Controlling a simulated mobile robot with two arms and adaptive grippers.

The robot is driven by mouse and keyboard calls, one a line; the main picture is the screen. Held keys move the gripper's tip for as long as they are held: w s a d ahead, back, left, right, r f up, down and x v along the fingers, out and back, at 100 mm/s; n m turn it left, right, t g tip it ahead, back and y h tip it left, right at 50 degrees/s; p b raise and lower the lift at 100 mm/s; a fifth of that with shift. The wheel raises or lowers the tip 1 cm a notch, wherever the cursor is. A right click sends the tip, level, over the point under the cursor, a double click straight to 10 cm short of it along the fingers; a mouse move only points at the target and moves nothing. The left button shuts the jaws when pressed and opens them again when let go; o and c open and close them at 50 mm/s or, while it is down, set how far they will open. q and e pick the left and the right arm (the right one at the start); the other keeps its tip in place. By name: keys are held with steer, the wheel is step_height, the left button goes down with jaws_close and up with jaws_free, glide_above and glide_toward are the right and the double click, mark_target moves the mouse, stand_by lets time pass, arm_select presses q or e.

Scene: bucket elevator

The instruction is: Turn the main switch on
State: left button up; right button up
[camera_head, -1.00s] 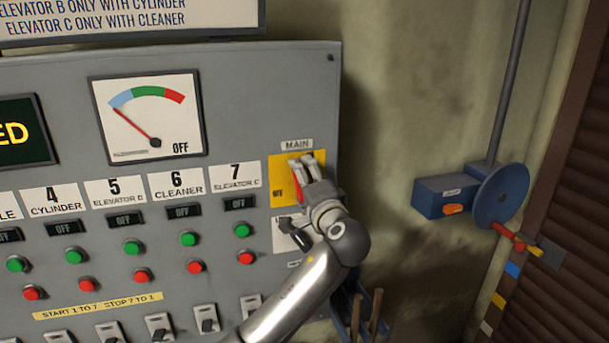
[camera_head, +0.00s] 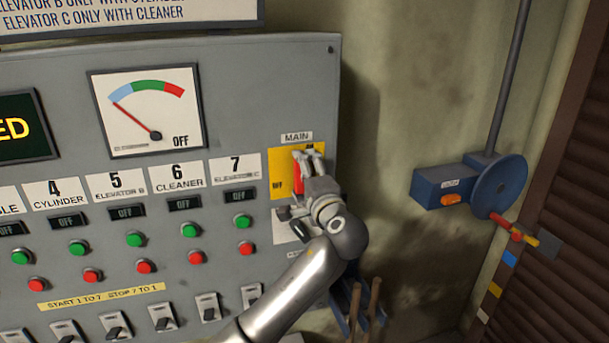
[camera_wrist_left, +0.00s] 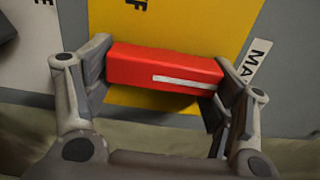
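The main switch has a red handle (camera_head: 298,183) on a yellow plate (camera_head: 279,163) under the MAIN label (camera_head: 296,137), at the panel's right edge. OFF is printed at the plate's left. My left gripper (camera_head: 302,187) is at the switch and partly covers it. In the left wrist view the red handle (camera_wrist_left: 165,70) lies between my left gripper's spread fingers (camera_wrist_left: 160,90), one at each end. The fingers look very close to the handle's ends; firm contact cannot be told. My right gripper is not in view.
The grey panel (camera_head: 235,90) carries a gauge (camera_head: 148,110) reading OFF, rows of green and red buttons and small lower switches. A white plate (camera_head: 285,228) sits just below the main switch. A blue box with a wheel (camera_head: 500,188) is on the right wall.

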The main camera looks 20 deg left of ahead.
arm_select(q)
steer(key=o, duration=0.3)
steer(key=shift+s+d, duration=0.1)
steer(key=v, duration=1.2)
